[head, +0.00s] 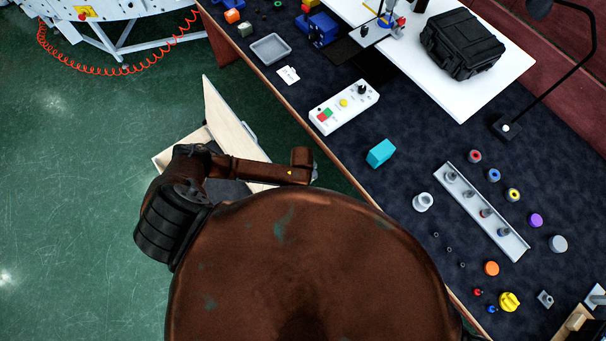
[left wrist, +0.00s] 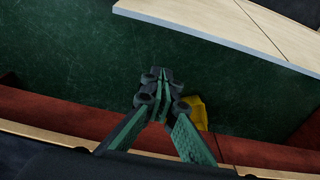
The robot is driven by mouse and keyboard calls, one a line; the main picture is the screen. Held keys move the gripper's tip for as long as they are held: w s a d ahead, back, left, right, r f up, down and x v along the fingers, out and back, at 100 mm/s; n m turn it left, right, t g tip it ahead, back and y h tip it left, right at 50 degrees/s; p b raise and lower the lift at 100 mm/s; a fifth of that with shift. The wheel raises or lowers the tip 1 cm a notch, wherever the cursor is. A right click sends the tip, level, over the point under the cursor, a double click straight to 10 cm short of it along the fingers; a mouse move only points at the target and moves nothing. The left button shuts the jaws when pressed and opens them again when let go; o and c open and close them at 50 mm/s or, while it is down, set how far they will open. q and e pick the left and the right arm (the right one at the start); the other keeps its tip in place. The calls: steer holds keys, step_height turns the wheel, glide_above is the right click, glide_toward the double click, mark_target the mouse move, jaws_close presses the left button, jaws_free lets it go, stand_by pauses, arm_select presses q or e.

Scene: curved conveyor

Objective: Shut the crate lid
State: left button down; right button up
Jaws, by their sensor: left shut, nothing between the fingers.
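The crate (head: 164,158) stands on the green floor left of the table in the head view, partly hidden behind my left arm. Its pale wooden lid (head: 226,122) is raised and tilted, its upper corner pointing up and left. My left gripper (left wrist: 162,82) is shut and empty in the left wrist view, above the green floor. A pale wooden panel (left wrist: 205,15) lies across the top of that view, apart from the fingertips; I cannot tell if it is the lid. The left gripper's fingers cannot be made out in the head view. My right gripper is not in view.
The dark-topped table (head: 400,225) runs along the right with a control box (head: 343,107), a cyan block (head: 380,153) and a peg rail (head: 482,212). A yellow object (left wrist: 196,112) is beside the fingers in the left wrist view. Open floor lies at left.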

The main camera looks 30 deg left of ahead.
arm_select(q)
step_height(320, 180, down, 8)
steer(key=s+a+p, duration=0.1)
steer(key=s, duration=0.1)
steer(key=shift+s+a, duration=0.2)
steer(key=shift+s, duration=0.2)
steer(key=shift+a+r, duration=0.1)
steer(key=shift+r, duration=0.05)
